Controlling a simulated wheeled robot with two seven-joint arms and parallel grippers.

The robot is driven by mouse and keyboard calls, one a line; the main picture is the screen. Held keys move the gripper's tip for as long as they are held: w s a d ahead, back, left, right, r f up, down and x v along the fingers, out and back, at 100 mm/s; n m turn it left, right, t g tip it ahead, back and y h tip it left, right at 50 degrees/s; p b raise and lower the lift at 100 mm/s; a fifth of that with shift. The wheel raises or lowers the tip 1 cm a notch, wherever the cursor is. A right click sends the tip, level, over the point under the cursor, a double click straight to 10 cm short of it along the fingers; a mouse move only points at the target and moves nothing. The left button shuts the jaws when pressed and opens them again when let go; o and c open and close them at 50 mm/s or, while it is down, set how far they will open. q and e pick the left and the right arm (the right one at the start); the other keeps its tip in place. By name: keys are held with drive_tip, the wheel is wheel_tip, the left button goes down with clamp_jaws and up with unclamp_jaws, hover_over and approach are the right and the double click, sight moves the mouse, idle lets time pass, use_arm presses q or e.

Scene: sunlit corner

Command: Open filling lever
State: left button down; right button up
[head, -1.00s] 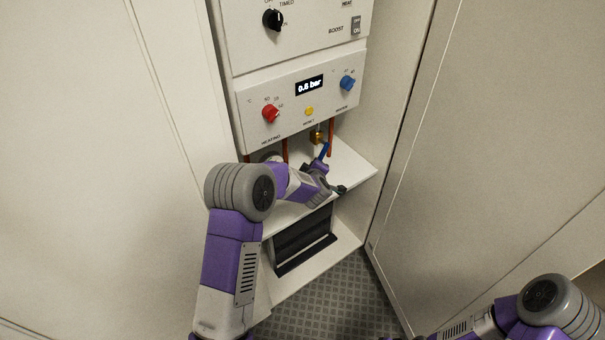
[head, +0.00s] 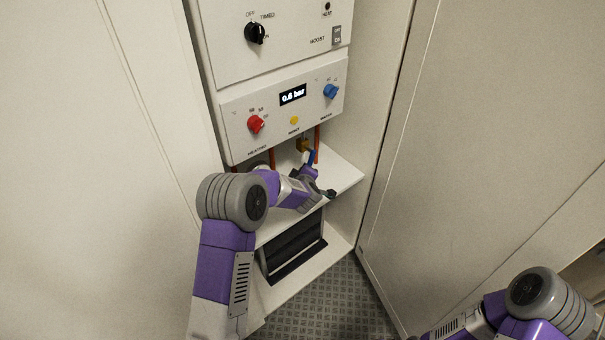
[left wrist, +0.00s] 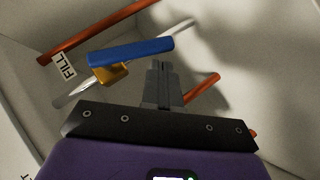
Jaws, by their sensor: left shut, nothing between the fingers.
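The filling lever is a blue bar (left wrist: 130,53) on a brass valve (left wrist: 112,75) in the left wrist view, beside a "FILL" label (left wrist: 65,67). The lever lies at a slight angle to the silvery pipe through the valve. In the head view the lever (head: 311,157) and valve (head: 303,145) show under the boiler panel. My left gripper (left wrist: 162,68) is shut and empty, its fingertips just right of and below the lever in the wrist view; contact cannot be told. In the head view my left wrist hides the fingertips. My right gripper is out of view.
The boiler panel (head: 285,105) has a red knob (head: 256,124), a blue knob (head: 331,91) and a display (head: 292,95) reading about 0.6 bar. Copper pipes (head: 316,140) run down to a white shelf (head: 345,178). Cabinet walls stand close on both sides.

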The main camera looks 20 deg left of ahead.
use_arm(q)
drive_tip(key=s+r+p, duration=0.1)
drive_tip(key=s+r, duration=0.2)
drive_tip(key=s, duration=0.9)
drive_tip(key=shift+s+d+r, duration=0.3)
drive_tip(key=shift+d+r, duration=0.05)
drive_tip(key=shift+d, duration=0.05)
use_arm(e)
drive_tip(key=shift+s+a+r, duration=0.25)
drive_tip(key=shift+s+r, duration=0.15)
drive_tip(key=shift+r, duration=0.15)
